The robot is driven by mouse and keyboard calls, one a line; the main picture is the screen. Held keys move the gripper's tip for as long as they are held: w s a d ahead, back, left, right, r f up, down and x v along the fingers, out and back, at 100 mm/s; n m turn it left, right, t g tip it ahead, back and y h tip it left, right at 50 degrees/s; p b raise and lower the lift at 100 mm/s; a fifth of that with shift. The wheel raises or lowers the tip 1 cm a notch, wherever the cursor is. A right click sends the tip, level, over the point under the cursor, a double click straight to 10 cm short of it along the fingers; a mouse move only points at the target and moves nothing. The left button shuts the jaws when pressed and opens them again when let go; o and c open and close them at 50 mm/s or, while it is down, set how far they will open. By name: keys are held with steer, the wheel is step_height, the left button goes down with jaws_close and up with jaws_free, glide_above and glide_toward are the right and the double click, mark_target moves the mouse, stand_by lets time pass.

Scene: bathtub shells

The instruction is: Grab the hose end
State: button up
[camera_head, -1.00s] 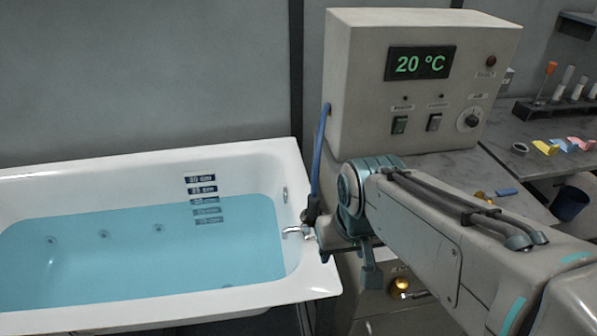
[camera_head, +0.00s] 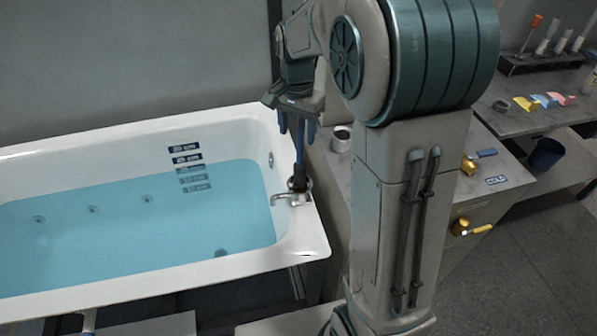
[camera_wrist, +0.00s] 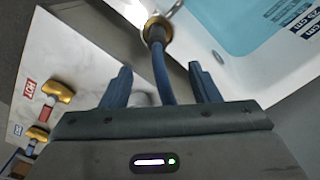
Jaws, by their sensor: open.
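The blue hose (camera_head: 300,150) runs down from between the fingers to a dark hose end (camera_head: 298,182) at the tap (camera_head: 292,199) on the tub's right rim. My gripper (camera_head: 297,126) points down over it, open, with one finger on each side of the hose. In the wrist view the hose (camera_wrist: 164,75) passes between the two open fingers of my gripper (camera_wrist: 160,72) to a brass-coloured hose end (camera_wrist: 156,31) beyond the fingertips. I see no clear grip on the hose. The hose's upper part is hidden behind the gripper.
The white bathtub (camera_head: 130,291) with blue water (camera_head: 120,235) lies left. A grey counter (camera_head: 508,160) stands right, with a brass valve with a blue handle (camera_head: 470,164). My arm hides part of the counter.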

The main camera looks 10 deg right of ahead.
mark_target(300, 164)
step_height(300, 164, down, 8)
steer(key=shift+f, duration=0.1)
steer(key=shift+d+f+p, duration=0.2)
steer(key=shift+f+p, duration=0.15)
steer(key=shift+f, duration=1)
steer(key=shift+d+f+p, duration=0.15)
steer(key=shift+f+p, duration=0.15)
steer(key=shift+f, duration=1)
jaws_close()
